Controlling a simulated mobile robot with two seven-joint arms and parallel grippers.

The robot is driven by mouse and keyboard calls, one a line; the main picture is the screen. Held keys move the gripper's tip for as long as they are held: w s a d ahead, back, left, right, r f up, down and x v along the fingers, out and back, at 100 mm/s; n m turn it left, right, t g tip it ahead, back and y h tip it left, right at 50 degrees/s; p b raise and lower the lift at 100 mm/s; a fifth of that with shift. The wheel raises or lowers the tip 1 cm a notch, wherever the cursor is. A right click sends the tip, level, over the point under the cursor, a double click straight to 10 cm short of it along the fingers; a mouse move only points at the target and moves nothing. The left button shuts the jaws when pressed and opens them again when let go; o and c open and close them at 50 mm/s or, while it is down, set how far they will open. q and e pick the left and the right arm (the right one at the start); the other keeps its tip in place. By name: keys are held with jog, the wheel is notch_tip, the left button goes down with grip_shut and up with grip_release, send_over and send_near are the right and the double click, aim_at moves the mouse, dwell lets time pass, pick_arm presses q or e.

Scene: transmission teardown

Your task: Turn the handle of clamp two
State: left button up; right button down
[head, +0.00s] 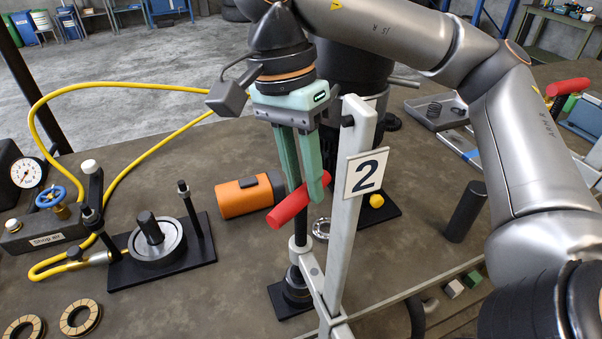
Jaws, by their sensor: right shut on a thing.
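Clamp two (344,220) is a pale grey upright frame with a white plate marked 2, standing near the front edge of the bench. Its red handle (290,207) lies tilted, lower left to upper right, just left of the plate. My right gripper (309,193) has green fingers and reaches down from above. Its fingers are shut on the red handle, one on each side of it. Part of the handle is hidden behind the fingers. The clamp's dark foot (293,290) stands below the handle. My left gripper is not in view.
An orange and black cylinder (243,196) lies just left of the handle. A press fixture with a round plate (157,244), a yellow hose (50,92) and a gauge (28,173) fill the left. A dark upright cylinder (465,211) stands to the right. Another red handle (568,87) shows at upper right.

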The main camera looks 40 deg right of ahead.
jog(key=m, duration=0.2)
jog(key=m+y, duration=0.1)
jog(key=m, duration=0.2)
jog(key=shift+s+d+r+m, duration=0.1)
jog(key=shift+s+d+m, duration=0.1)
jog(key=shift+m, duration=0.1)
jog(key=m, duration=0.2)
jog(key=m+b, duration=0.1)
jog(key=m, duration=0.1)
jog(key=m+y, duration=0.1)
jog(key=shift+s+m+t, duration=0.3)
jog(key=shift+m, duration=0.1)
jog(key=shift+a+r, duration=0.1)
jog(key=c, duration=0.7)
grip_release()
jog(key=r, duration=0.3)
jog(key=r+p, duration=0.1)
jog(key=r, duration=0.1)
jog(key=shift+w+d, duration=0.3)
jog(key=shift+d, duration=0.05)
jog(key=shift+w+d+r, duration=0.15)
jog(key=shift+w+r, duration=0.05)
jog(key=shift+r, duration=0.95)
jog(key=shift+w+d+r, duration=0.15)
jog(key=shift+d+r, duration=0.05)
jog(key=shift+r, duration=1)
jog(key=shift+w+d+r, duration=0.15)
jog(key=shift+w+r, duration=0.05)
jog(key=shift+r, duration=0.95)
